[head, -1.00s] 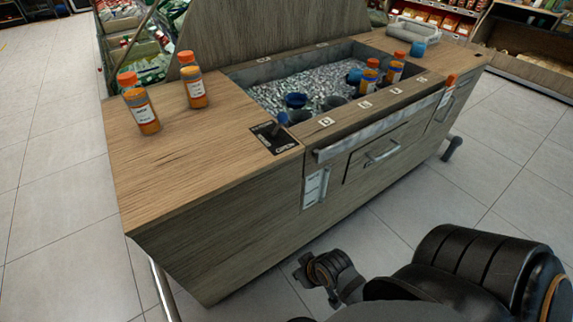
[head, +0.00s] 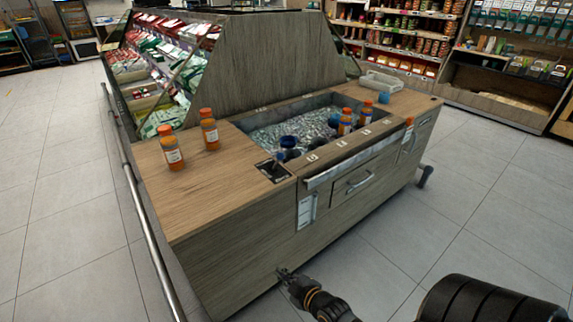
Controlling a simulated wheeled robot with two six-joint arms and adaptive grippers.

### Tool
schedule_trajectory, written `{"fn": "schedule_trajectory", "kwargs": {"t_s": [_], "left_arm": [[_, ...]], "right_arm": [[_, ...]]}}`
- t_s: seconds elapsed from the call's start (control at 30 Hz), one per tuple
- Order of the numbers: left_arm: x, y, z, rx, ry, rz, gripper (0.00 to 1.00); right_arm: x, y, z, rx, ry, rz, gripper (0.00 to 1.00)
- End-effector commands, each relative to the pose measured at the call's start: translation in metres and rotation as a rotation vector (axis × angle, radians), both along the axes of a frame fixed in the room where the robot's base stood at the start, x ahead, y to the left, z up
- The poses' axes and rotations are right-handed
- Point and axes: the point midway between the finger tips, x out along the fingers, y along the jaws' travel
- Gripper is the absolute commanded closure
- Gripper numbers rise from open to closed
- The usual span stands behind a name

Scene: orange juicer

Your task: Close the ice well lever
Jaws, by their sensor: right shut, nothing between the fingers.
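The ice well (head: 262,137) is a sunken bin of ice in the wooden counter's top. A small black panel (head: 272,172) sits on the counter at the well's near left corner. A small dark upright piece on it may be the lever, but it is too small to tell its position. My right gripper (head: 284,274) is low in front of the counter's front face, below the panel. It is shut and empty, and I cannot tell whether it touches the wood. My left gripper is out of view.
Two orange-capped bottles (head: 171,148) stand on the counter's left part. More bottles (head: 345,122) and blue cups (head: 289,142) are in the well. A metal rail (head: 143,225) runs along the left side. Open tiled floor (head: 455,200) lies to the right.

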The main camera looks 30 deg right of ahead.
Motion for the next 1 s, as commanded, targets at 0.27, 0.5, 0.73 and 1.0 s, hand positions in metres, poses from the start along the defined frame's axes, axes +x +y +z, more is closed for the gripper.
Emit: {"fn": "schedule_trajectory", "kwargs": {"t_s": [0.27,0.5,0.73,1.0], "left_arm": [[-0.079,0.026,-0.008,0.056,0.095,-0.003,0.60],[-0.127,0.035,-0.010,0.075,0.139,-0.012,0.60],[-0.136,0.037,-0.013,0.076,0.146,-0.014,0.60],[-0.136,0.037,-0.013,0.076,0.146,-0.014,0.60]], "right_arm": [[0.036,-0.059,0.143,-0.513,-0.485,-0.008,1.00],[0.031,-0.095,0.205,-0.825,-0.689,-0.117,1.00],[0.028,-0.101,0.212,-0.882,-0.719,-0.143,1.00],[0.032,-0.101,0.213,-0.879,-0.720,-0.142,1.00]]}}
